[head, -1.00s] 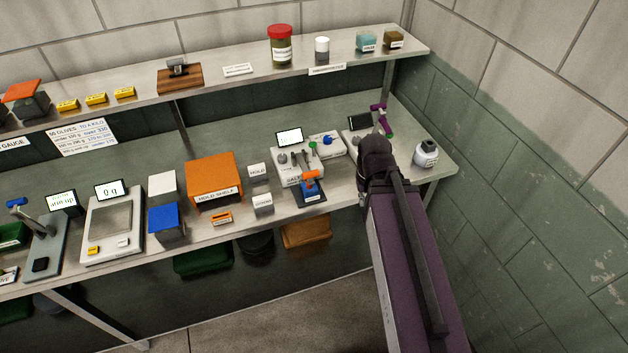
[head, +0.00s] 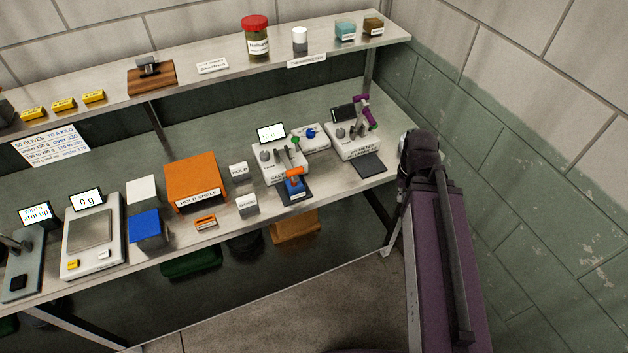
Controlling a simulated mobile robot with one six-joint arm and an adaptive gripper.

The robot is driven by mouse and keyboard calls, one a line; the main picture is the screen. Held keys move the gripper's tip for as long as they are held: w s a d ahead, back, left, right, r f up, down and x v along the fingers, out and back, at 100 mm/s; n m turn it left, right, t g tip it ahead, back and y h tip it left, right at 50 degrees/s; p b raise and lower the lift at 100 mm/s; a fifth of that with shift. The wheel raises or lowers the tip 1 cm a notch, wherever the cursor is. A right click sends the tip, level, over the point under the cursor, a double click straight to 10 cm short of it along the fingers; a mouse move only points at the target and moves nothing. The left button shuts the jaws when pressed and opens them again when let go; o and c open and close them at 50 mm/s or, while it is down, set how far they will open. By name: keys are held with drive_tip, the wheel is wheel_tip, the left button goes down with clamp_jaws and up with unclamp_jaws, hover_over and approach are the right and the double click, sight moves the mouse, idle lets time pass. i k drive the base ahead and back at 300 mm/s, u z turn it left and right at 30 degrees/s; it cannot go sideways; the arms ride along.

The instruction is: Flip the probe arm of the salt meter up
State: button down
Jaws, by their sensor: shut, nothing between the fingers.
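The salt meter (head: 266,172) is a pale grey box on the bench, right of centre in the head view, with a small lit display (head: 271,133) behind it. Its probe arm (head: 294,174), orange at the front end, looks lowered over a small blue piece (head: 294,187) on a dark mat. Whether the arm touches the blue piece is too small to tell. A grey post and a green knob (head: 297,141) show on the meter. My gripper is not in view; only my dark joint and purple arm link show, right of the bench.
A second meter (head: 345,142) with a raised purple arm (head: 361,105) stands to the right, a dark mat before it. A blue-knobbed box (head: 309,143) sits between. The orange hold shelf (head: 196,178) is left. A back shelf (head: 205,85) overhangs.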

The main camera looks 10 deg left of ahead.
sight(292, 173)
drive_tip(key=z, duration=0.25)
drive_tip(key=k, duration=1.75)
drive_tip(key=u, duration=0.55)
drive_tip(key=i, duration=1)
drive_tip(key=u, duration=0.1)
